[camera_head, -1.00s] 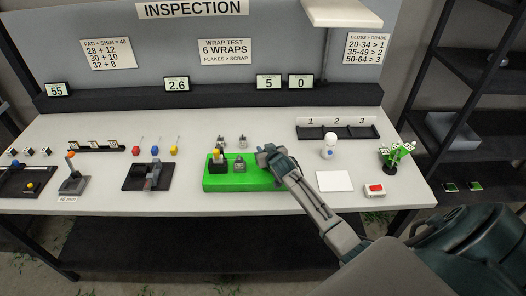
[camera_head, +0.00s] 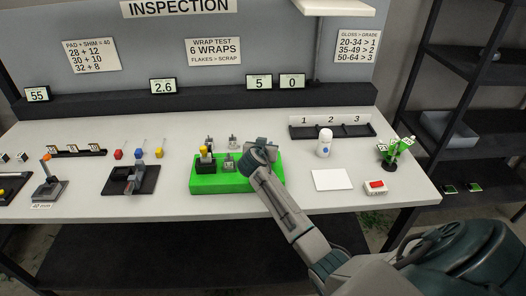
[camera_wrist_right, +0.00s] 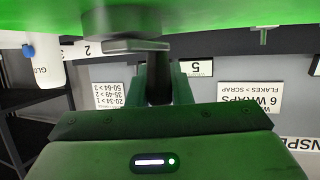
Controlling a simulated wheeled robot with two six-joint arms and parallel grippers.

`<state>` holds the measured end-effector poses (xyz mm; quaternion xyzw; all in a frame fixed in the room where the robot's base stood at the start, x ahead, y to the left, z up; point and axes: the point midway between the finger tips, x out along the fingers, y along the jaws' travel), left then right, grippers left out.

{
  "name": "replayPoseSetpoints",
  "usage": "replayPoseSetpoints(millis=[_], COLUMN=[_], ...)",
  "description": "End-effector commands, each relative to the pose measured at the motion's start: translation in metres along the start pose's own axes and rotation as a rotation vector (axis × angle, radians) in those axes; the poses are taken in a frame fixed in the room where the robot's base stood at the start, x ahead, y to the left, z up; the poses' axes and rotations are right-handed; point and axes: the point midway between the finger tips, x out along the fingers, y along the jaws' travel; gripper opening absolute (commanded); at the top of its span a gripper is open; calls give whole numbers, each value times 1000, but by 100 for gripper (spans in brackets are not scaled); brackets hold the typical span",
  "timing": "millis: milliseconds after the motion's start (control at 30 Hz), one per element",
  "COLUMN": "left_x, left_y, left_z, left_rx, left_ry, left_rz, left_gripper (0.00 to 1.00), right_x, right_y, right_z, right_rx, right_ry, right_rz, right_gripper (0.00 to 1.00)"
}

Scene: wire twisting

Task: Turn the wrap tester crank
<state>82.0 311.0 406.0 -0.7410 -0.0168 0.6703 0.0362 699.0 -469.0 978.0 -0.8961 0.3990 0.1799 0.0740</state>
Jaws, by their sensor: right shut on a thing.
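The wrap tester is a bright green block (camera_head: 216,184) at the middle of the bench, with a yellow-topped black holder (camera_head: 206,158) and small grey metal fittings on it. My right gripper (camera_head: 258,152) is at the tester's right end and hides most of the crank in the head view. In the right wrist view, which looks upside down, the fingers (camera_wrist_right: 160,84) are shut on a dark upright crank handle (camera_wrist_right: 158,92). A grey crank arm (camera_wrist_right: 130,44) shows beside the green body. My left gripper is not in view.
Displays reading 5 (camera_head: 260,82) and 0 (camera_head: 292,80) stand on the back ledge. A wrap test sign (camera_head: 213,51) says 6 wraps. A white bottle (camera_head: 324,144), a white pad (camera_head: 332,179) and a red-button box (camera_head: 375,187) stand to the right. Another fixture (camera_head: 131,178) stands left.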

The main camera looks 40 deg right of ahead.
Motion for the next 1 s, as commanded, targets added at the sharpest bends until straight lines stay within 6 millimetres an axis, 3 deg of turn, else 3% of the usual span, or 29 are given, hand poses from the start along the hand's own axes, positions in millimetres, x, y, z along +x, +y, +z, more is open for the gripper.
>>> replayPoseSetpoints(millis=[567,600,700,1000], left_x=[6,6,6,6], left_y=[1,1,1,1], left_z=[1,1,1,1], left_rx=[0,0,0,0], left_ry=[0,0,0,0], left_rz=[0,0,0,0], left_gripper=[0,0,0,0], right_x=[0,0,0,-1], right_y=[2,2,2,2], right_z=[1,1,1,1], right_rx=[12,12,12,12], right_ry=[-4,-4,-4,-2], right_rz=[31,31,31,30], right_gripper=[0,23,40,40])
